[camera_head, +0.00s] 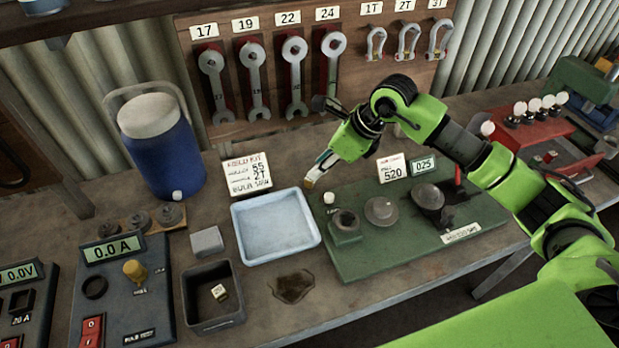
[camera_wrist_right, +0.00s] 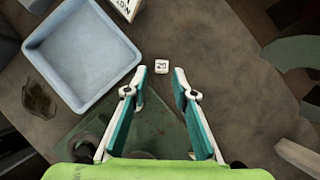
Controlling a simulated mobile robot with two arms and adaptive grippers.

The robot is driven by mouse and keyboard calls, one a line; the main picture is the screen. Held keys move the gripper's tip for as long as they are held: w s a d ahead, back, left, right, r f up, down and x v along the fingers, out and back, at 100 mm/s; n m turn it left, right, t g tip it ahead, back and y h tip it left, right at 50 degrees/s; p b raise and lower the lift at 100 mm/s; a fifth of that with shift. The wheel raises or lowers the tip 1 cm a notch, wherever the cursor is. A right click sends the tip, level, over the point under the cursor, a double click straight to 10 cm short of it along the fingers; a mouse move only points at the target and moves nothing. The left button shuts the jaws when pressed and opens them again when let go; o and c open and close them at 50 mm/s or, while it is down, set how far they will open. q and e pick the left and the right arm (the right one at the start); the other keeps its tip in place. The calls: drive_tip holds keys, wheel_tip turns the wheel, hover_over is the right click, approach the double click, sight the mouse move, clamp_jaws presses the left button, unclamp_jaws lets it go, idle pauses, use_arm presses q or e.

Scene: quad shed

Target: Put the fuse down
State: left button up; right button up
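A small pale fuse (camera_wrist_right: 161,66) marked 20 shows between and just beyond my right fingertips in the right wrist view, with a gap on each side. My right gripper (camera_wrist_right: 159,72) is open. In the head view my right gripper (camera_head: 312,178) points down beside the far right corner of the blue tray, with the tan fuse (camera_head: 309,184) at its tips. I cannot tell for sure whether the fuse rests on the bench. Another small pale block (camera_head: 219,292) lies in the black bin (camera_head: 198,322). My left gripper is out of view.
The light blue tray (camera_head: 240,222) is empty. A green board (camera_head: 365,262) with round fittings lies right of it. A blue jug (camera_head: 160,150) and a kit card (camera_head: 247,174) stand behind. A dark stain (camera_head: 293,287) marks the bench in front.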

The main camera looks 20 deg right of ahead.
sight(310, 181)
drive_tip(key=shift+w+a+f+p, duration=0.15)
drive_tip(key=shift+f+p, duration=0.3)
drive_tip(key=p+x, duration=0.1)
drive_tip(key=x, duration=0.2)
drive_tip(key=shift+w+f+p, duration=0.15)
drive_tip(key=shift+f+p, duration=0.2)
drive_tip(key=shift+w+f, duration=0.15)
drive_tip(key=shift+f, duration=0.2)
drive_tip(key=c, duration=0.6)
drive_tip(key=shift+r, duration=0.15)
drive_tip(key=shift+c, duration=0.2)
